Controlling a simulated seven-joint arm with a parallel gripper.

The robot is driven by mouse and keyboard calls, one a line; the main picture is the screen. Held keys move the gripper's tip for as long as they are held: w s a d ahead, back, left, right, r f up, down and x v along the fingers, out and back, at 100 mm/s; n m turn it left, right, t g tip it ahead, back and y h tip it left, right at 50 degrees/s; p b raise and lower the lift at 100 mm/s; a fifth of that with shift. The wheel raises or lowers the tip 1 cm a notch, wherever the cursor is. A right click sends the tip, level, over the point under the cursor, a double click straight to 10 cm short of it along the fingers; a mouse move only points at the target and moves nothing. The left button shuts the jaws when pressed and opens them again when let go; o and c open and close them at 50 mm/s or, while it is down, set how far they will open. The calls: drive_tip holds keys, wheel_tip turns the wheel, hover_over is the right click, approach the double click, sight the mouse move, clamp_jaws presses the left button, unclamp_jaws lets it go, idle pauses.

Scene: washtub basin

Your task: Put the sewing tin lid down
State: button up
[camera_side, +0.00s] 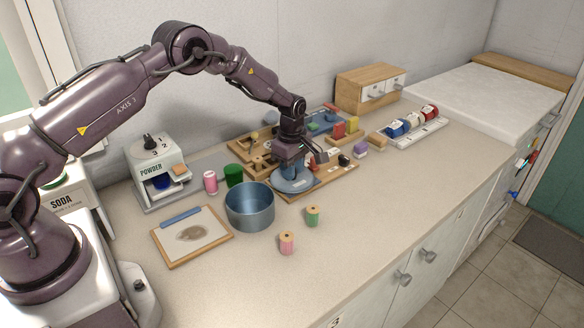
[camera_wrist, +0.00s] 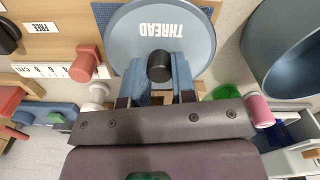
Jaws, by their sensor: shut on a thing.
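The sewing tin lid (camera_side: 293,184) is a round blue-grey disc over the front part of the wooden board. In the wrist view the lid (camera_wrist: 137,38) reads THREAD and has a dark knob (camera_wrist: 160,66). My gripper (camera_side: 292,168) points down over the lid; in the wrist view my gripper (camera_wrist: 160,72) has its fingers closed on either side of the knob. I cannot tell whether the lid touches the board. The open blue tin (camera_side: 250,208) stands on the counter left of the lid; its rim also shows in the wrist view (camera_wrist: 247,50).
Pink (camera_side: 210,181) and green (camera_side: 234,175) spools stand behind the tin, with another pink spool (camera_side: 287,243) and green spool (camera_side: 313,215) in front. A framed board (camera_side: 168,255) lies left. The wooden board (camera_side: 335,180) holds several pieces. The front right counter is clear.

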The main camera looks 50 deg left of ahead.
drive_tip(key=shift+f, duration=0.1)
drive_tip(key=o, duration=0.9)
wheel_tip(320, 180, up, 13)
drive_tip(key=s+d+r+m+t, duration=0.1)
drive_tip(key=s+d+r+m, duration=0.2)
drive_tip(key=s+r+m, duration=0.45)
drive_tip(key=s+d+r+m+t, duration=0.2)
drive_tip(key=s+d+r, duration=0.15)
drive_tip(key=r, duration=0.65)
drive_tip(key=s+d+m+t, duration=0.1)
drive_tip(key=s+m, duration=0.4)
drive_tip(key=s, duration=0.5)
drive_tip(key=s+d+r+m+t, duration=0.1)
drive_tip(key=s+d+m, duration=0.1)
drive_tip(key=s+m, duration=0.4)
drive_tip(key=s, duration=0.5)
drive_tip(key=shift+r+t, duration=0.25)
drive_tip(key=shift+t, duration=0.05)
